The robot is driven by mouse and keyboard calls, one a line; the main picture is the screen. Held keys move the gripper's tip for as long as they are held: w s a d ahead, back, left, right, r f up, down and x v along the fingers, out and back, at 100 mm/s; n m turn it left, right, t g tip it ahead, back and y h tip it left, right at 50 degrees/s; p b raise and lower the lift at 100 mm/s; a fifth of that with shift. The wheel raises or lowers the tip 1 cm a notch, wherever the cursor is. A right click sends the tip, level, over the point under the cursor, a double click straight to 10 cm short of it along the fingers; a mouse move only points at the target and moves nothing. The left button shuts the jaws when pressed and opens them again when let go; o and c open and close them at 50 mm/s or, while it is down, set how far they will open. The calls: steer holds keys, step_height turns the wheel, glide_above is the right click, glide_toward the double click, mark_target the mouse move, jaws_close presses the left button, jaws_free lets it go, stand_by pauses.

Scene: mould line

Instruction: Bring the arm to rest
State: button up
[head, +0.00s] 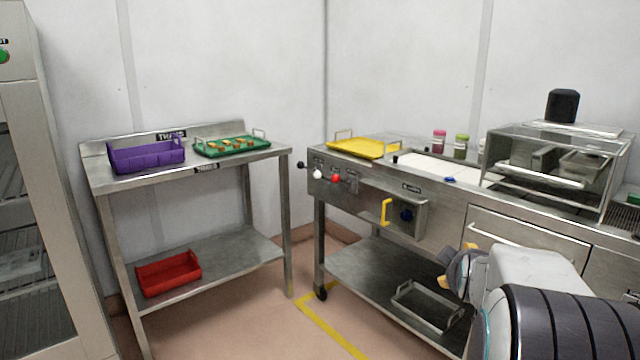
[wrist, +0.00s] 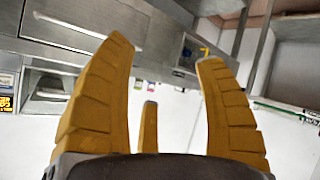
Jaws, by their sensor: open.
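My gripper (head: 447,272) is at the lower right of the head view, in front of the steel machine bench, with part of my arm behind it. In the wrist view my gripper (wrist: 165,85) shows yellow fingers spread apart with nothing between them. The fingers touch nothing that I can see. The wrist view is tilted nearly upside down, with the bench front (wrist: 110,50) beyond the fingertips.
A steel table (head: 210,262) at left holds a purple crate (head: 147,158), a green tray (head: 232,146) and, below, a red bin (head: 168,274). A yellow tray (head: 362,148) lies on the bench. A cabinet (head: 35,200) stands far left. Floor between is clear.

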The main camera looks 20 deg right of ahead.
steer(key=s+a+r+g+y+p, duration=0.1)
steer(key=a+r+y+p, duration=0.2)
steer(key=a, duration=0.4)
steer(key=s+a+r+n+p, duration=0.1)
steer(key=s+a+r+p, duration=0.2)
steer(key=a, duration=0.4)
steer(key=a+r+g+y+p, duration=0.1)
steer(key=a+r+y+p, duration=0.15)
steer(key=a+p, duration=0.35)
steer(key=s+a+r+g+y+p, duration=0.1)
steer(key=s+a+r+p, duration=0.1)
steer(key=s+a+p, duration=0.2)
steer(key=s+a+r+n+g+y+p, duration=0.1)
steer(key=s+a+r+g+p, duration=0.1)
steer(key=s+a+p, duration=0.3)
steer(key=shift+s+a+r, duration=0.85)
steer(key=shift+s+a, duration=0.8)
steer(key=shift+s, duration=0.85)
steer(key=shift+c, duration=0.3)
